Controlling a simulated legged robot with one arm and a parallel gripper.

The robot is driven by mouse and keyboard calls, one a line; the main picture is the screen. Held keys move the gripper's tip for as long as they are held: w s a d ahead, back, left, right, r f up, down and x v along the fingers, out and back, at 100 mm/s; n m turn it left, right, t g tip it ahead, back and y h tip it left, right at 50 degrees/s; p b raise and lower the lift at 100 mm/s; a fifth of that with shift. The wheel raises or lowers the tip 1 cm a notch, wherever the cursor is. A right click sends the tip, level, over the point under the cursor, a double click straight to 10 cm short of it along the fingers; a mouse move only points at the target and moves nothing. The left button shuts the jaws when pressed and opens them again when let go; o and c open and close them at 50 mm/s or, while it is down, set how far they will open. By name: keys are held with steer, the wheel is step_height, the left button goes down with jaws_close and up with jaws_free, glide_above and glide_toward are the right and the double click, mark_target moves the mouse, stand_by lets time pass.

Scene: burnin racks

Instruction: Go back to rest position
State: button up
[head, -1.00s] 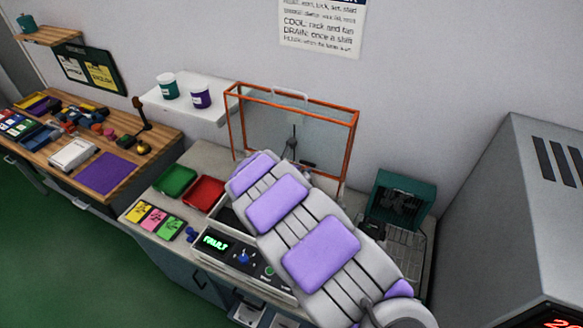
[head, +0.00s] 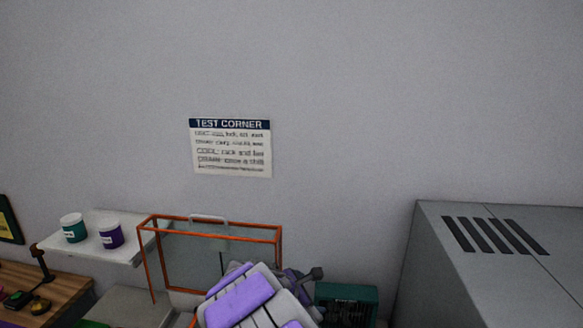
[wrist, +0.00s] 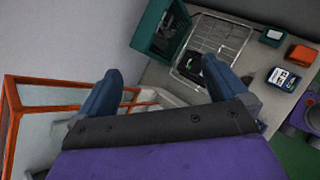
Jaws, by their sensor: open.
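My gripper shows in the wrist view (wrist: 108,92), with its two blue-grey fingers spread apart and nothing between them.
The teal box (head: 346,292) stands right of my arm, beside a large grey cabinet (head: 490,270). A wall shelf (head: 130,255) holds a teal tub (head: 73,228) and a purple tub (head: 109,236). An orange block (wrist: 302,55) and a labelled block (wrist: 283,78) lie on the bench.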

steer(key=s+d+f+m+g+b, duration=0.1)
steer(key=s+d+m+g+b, duration=0.2)
steer(key=s+d+m, duration=0.45)
steer(key=s+d+f+m+g+b, duration=0.1)
steer(key=s+d+m+g+b, duration=0.3)
steer(key=s+d, duration=0.6)
steer(key=s+a+f+m+y+b, duration=0.2)
steer(key=s+m, duration=0.1)
steer(key=s, duration=0.5)
steer(key=s+a+f+m+g+y+b, duration=0.1)
steer(key=s+a+f+m+y+b, duration=0.1)
steer(key=s, duration=0.7)
steer(key=s+a+f+m+g+y+b, duration=0.1)
steer(key=s+a+f+m+y+b, duration=0.1)
steer(key=s+m, duration=0.4)
steer(key=s+a+f, duration=0.1)
steer(key=s+f, duration=0.1)
steer(key=s, duration=0.1)
steer(key=shift+a+f, duration=0.2)
